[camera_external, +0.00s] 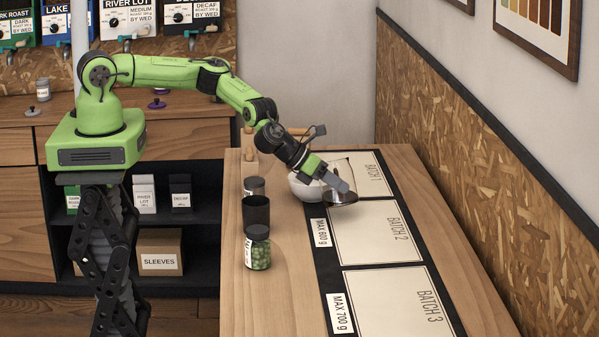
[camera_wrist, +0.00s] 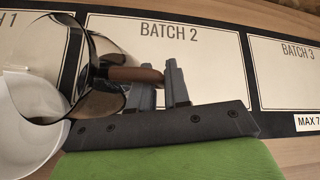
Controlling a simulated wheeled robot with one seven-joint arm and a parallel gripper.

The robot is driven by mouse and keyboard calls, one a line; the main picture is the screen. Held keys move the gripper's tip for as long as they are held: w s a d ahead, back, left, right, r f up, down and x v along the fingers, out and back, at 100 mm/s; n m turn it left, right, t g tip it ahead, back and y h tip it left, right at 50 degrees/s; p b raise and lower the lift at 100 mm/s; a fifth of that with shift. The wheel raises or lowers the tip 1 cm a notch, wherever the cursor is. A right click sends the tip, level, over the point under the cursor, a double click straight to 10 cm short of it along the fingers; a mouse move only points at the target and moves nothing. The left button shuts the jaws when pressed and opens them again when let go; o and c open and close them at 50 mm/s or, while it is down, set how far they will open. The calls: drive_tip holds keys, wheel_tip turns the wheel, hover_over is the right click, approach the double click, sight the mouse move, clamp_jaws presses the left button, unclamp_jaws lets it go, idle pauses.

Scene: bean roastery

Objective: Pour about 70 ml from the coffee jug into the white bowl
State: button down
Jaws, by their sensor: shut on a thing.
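The coffee jug (camera_wrist: 103,50) is clear glass with dark coffee in it and a brown handle (camera_wrist: 130,74). My gripper (camera_wrist: 162,85) is shut on that handle. In the external view the jug (camera_external: 346,200) is held above the mat beside the white bowl and looks tilted, its glass reaching toward the bowl. The white bowl (camera_external: 302,188) stands at the far end of the table, partly hidden behind my gripper (camera_external: 342,184) and the jug. In the wrist view the bowl (camera_wrist: 30,120) is at the left edge, partly behind the glass. I cannot make out any stream or the bowl's contents.
A black mat carries cards marked BATCH 1 (camera_external: 372,184), BATCH 2 (camera_external: 375,245) and BATCH 3 (camera_external: 400,300). Along the table's left side stand a dark cup (camera_external: 256,214), a jar of green beans (camera_external: 258,255) and another jar (camera_external: 254,186). A wall borders the right.

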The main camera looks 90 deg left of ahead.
sight(330, 194)
drive_tip(key=shift+n+t+h, duration=0.7)
drive_tip(key=shift+h, duration=0.1)
drive_tip(key=a+r, duration=0.1)
drive_tip(key=s+r, duration=0.1)
drive_tip(key=r, duration=0.1)
drive_tip(key=a+r, duration=0.1)
drive_tip(key=shift+s+a+r, duration=0.15)
drive_tip(key=shift+a+r, duration=0.15)
drive_tip(key=shift+a, duration=0.05)
drive_tip(key=shift+s+a+r+n+t+h, duration=0.2)
drive_tip(key=shift+a+n+t+h, duration=0.15)
drive_tip(key=shift+n+t+h, duration=0.15)
drive_tip(key=shift+s+a+r+n+t+h, duration=0.2)
drive_tip(key=shift+a+n+t+h, duration=0.2)
drive_tip(key=shift+t+h, duration=0.2)
drive_tip(key=shift+a+b, duration=0.15)
drive_tip(key=shift+b, duration=0.2)
drive_tip(key=b, duration=0.1)
drive_tip(key=f+t+b, duration=0.1)
drive_tip(key=b, duration=0.1)
drive_tip(key=shift+s+a+n+h+b, duration=0.2)
drive_tip(key=shift+n+h+b, duration=0.1)
drive_tip(key=shift+n, duration=0.1)
drive_tip(key=shift+a+r+t+b, duration=0.25)
drive_tip(key=shift+r+t+b, duration=0.05)
drive_tip(key=shift+r, duration=0.65)
drive_tip(key=shift+s+a+r+n+h+b, duration=0.1)
drive_tip(key=shift+s+n+h+b, duration=0.05)
drive_tip(key=shift+n+h+b, duration=0.2)
